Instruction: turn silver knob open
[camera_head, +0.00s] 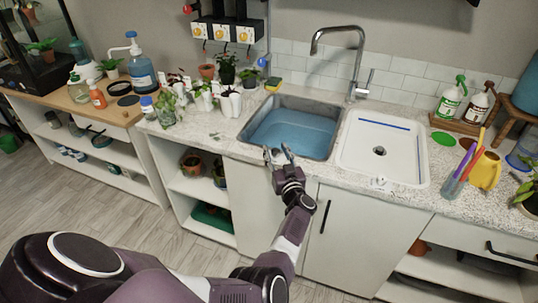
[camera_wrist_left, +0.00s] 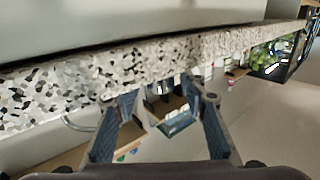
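A small silver-white knob-like fitting (camera_head: 380,183) sits on the counter in front of the white basin in the head view. It is too small to tell which way it is turned. My left gripper (camera_head: 279,153) is at the front edge of the sink, left of that fitting and apart from it. In the left wrist view its two fingers (camera_wrist_left: 160,98) are spread wide with the speckled counter edge (camera_wrist_left: 95,78) close ahead. A small shiny object (camera_wrist_left: 160,88) appears between the fingers; I cannot tell what it is. My right gripper is not in view.
A tall silver tap (camera_head: 357,60) stands behind the blue-floored sink (camera_head: 333,108) and white basin (camera_head: 346,160). Small potted plants (camera_head: 190,98) crowd the left counter.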

